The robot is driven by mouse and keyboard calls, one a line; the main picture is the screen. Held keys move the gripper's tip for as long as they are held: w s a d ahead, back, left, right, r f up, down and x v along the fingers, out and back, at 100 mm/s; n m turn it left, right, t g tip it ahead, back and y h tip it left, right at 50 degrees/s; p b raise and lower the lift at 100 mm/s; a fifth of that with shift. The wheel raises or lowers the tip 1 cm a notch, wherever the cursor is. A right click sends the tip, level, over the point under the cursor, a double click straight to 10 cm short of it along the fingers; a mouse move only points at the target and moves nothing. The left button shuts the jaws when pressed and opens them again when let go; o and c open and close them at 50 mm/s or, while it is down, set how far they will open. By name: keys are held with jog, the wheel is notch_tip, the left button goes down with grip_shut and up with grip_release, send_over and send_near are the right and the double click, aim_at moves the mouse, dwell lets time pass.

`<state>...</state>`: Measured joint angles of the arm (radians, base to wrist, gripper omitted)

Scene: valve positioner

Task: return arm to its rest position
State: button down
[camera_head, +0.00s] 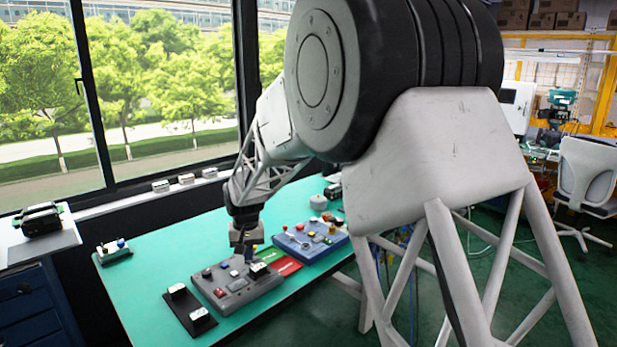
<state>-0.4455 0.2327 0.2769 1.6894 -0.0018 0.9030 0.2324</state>
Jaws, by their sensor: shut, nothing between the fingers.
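My arm spans the middle and right of the view and hides part of the table and room. My gripper (240,250) is small and dark at the arm's far end and points down. It is shut and empty, over the back edge of a grey control panel (236,286) on the green table. I cannot tell whether its fingertips touch the panel or hang just above it.
A blue panel (310,240) with knobs lies right of the grey one. Red and green cards (285,266) lie between them. A black plate (189,311) is at the front left. Windows stand behind.

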jog(key=s+d+r+m+t, duration=0.1)
jog(key=s+d+r, duration=0.6)
jog(key=s+d, duration=0.4)
jog(key=s+d+r, duration=0.7)
jog(key=s+d, duration=0.2)
jog(key=d, duration=0.4)
jog(key=s+d+f, duration=0.1)
jog(key=s+d, duration=0.5)
jog(key=s, duration=0.6)
jog(key=s+d+f+m+t, duration=0.1)
jog(key=s+d, duration=0.5)
jog(key=s, duration=0.7)
jog(key=shift+m, duration=0.3)
jog(key=shift+w, duration=0.1)
